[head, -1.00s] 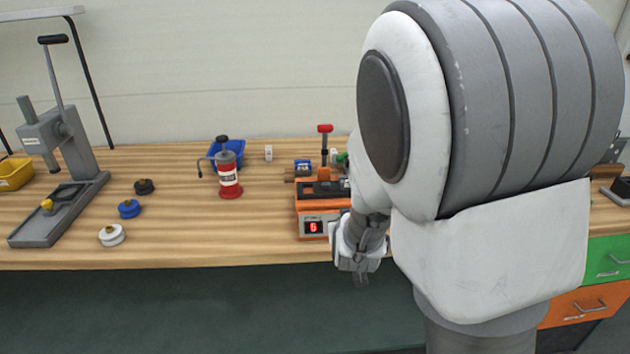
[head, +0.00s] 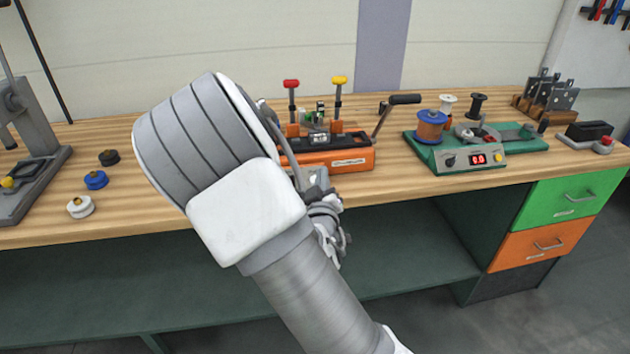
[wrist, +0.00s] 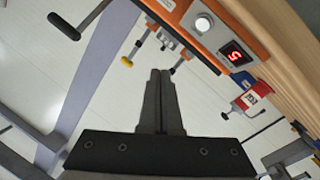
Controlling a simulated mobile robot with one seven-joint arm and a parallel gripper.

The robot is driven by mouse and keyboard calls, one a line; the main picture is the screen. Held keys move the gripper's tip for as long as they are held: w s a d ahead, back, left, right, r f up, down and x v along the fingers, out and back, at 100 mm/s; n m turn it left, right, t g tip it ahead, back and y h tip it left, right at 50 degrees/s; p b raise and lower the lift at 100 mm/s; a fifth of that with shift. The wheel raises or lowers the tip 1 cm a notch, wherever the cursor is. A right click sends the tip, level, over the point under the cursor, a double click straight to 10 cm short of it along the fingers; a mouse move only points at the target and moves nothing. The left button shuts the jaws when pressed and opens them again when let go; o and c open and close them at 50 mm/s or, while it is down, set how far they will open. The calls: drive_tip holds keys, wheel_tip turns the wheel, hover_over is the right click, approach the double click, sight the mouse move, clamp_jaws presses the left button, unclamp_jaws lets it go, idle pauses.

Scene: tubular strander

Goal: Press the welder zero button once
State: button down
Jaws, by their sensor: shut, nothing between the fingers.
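The orange welder (head: 345,160) stands on the bench behind my arm, with a red-handled and a yellow-handled lever. My arm hides its left front and display in the head view. The wrist view shows the welder (wrist: 262,32) tilted at the top, with a round white button (wrist: 203,24) beside a lit red digit display (wrist: 236,52). I cannot read a label on this button. My gripper (wrist: 160,74) is shut and empty, its fingertips apart from the button and below it in the picture. In the head view my gripper is mostly hidden near the bench's front edge.
A green machine (head: 475,150) with a red display and spools stands right of the welder. A black crank (head: 400,100) sticks up at the welder's right. Blue (head: 95,180), black and white discs lie at left. A red-and-white device (wrist: 250,97) shows in the wrist view.

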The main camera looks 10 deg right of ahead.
drive_tip(key=shift+f, duration=0.1)
drive_tip(key=shift+w+f+b, duration=2.6)
drive_tip(key=shift+w+f, duration=0.45)
drive_tip(key=shift+w, duration=0.1)
drive_tip(key=shift+w+f+b, duration=0.25)
drive_tip(key=shift+f+b, duration=0.05)
drive_tip(key=shift+b, duration=0.15)
drive_tip(key=shift+w+f+b, duration=0.25)
drive_tip(key=shift+w+b, duration=0.05)
drive_tip(key=shift+b, duration=0.05)
idle(0.4)
drive_tip(key=shift+s+r, duration=0.55)
drive_tip(key=shift+s, duration=0.05)
drive_tip(key=shift+p, duration=0.3)
